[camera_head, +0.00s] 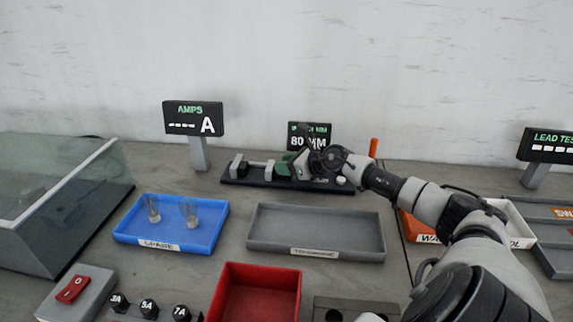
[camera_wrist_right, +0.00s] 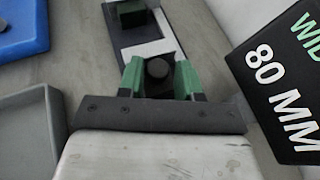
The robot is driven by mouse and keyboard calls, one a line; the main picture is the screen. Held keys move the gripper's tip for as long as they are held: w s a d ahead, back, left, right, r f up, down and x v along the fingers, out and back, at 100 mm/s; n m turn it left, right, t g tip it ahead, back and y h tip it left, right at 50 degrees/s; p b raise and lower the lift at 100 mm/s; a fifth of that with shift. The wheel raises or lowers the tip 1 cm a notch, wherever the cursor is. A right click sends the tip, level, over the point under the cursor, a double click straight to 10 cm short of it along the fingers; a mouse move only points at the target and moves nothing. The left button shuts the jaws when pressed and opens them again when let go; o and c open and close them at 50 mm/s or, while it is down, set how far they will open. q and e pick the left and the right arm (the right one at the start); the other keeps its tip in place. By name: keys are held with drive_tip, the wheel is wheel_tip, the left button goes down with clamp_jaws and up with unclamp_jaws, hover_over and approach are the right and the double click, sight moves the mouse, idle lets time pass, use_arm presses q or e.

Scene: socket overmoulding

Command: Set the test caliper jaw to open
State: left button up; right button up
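The test caliper (camera_head: 238,180) is a long black base at the back middle, with pale and grey blocks along it. The display (camera_head: 309,141) behind it reads 80 MM; it also shows in the right wrist view (camera_wrist_right: 280,90). My right gripper (camera_head: 284,168) is down at the caliper, hiding part of it. In the right wrist view its two green fingers (camera_wrist_right: 160,72) stand apart, with a dark round knob (camera_wrist_right: 157,69) between them. Whether they touch the knob I cannot tell. My left gripper is not in view.
In front of the caliper lie a blue tray (camera_head: 125,232) with two clear pieces and an empty grey tray (camera_head: 315,209). A red bin (camera_head: 224,290) stands nearer. A glass-topped box (camera_head: 45,215) is at left. An AMPS display (camera_head: 193,118) stands behind.

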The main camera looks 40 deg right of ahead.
drive_tip(key=shift+s+d, duration=0.1)
drive_tip(key=shift+s, duration=0.05)
drive_tip(key=shift+s+d+r, duration=0.1)
drive_tip(key=shift+s, duration=0.2)
drive_tip(key=v, duration=0.2)
drive_tip(key=shift+s, duration=0.3)
drive_tip(key=shift+v, duration=0.95)
drive_tip(key=shift+s+r, duration=0.2)
drive_tip(key=shift+s, duration=0.05)
drive_tip(key=shift+s+d+r+p, duration=0.2)
drive_tip(key=shift+s+p, duration=0.15)
drive_tip(key=shift+s, duration=0.2)
drive_tip(key=shift+s+d+r+p, duration=0.15)
drive_tip(key=shift+s+r+p, duration=0.15)
drive_tip(key=shift+s, duration=0.2)
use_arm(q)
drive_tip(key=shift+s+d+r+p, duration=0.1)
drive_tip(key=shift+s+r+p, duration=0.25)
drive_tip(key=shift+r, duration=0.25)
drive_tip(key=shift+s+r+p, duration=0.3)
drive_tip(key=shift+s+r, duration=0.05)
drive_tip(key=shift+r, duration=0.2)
use_arm(e)
drive_tip(key=shift+v, duration=1.2)
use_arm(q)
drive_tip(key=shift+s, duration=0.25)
